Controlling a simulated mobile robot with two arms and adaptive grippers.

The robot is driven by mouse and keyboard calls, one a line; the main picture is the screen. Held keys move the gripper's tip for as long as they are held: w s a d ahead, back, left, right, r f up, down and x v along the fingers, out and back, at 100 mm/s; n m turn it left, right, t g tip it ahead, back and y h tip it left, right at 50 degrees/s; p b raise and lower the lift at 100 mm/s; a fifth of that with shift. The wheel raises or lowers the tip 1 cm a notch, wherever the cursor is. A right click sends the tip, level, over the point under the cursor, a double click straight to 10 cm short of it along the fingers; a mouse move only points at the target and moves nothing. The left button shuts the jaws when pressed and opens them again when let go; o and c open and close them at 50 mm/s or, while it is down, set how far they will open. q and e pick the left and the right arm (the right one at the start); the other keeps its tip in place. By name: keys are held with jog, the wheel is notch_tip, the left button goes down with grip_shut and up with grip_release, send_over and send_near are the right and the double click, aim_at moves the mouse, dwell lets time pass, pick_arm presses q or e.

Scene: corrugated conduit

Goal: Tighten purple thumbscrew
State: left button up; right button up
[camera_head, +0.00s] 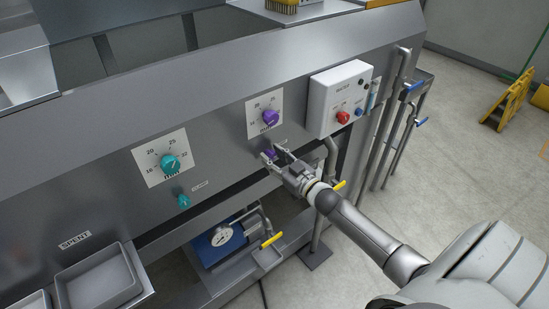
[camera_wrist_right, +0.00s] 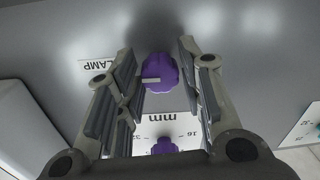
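The purple thumbscrew (camera_head: 270,154) sits on the grey panel below the purple dial, partly hidden by my right gripper in the head view. In the right wrist view the thumbscrew (camera_wrist_right: 162,74) is a lobed purple knob with a pale bar-like mark, beside a label reading "LAMP" in its visible part. My right gripper (camera_head: 273,156) points at it from the front. Its fingers are apart, one on either side of the thumbscrew in the right wrist view, with visible gaps between. My left gripper is not in view.
The purple dial (camera_head: 270,117) on its white scale plate is just above the thumbscrew. A white control box (camera_head: 337,99) with red and blue knobs juts out to the right. A teal dial (camera_head: 170,162) and teal thumbscrew (camera_head: 183,201) are left. Yellow-handled valves (camera_head: 271,240) sit below.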

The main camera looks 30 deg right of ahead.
jog(key=c, duration=0.5)
jog(key=shift+c, duration=0.2)
jog(key=shift+n, duration=0.3)
jog(key=n, duration=0.3)
jog(key=n+b, duration=0.1)
jog(key=n, duration=0.3)
jog(key=shift+f, duration=0.1)
jog(key=n+b, duration=0.1)
jog(key=n, duration=0.4)
jog(key=shift+b, duration=0.3)
jog(key=n+b, duration=0.1)
jog(key=n, duration=0.3)
jog(key=shift+n, duration=0.4)
jog(key=shift+o, duration=0.2)
jog(key=shift+c, duration=0.2)
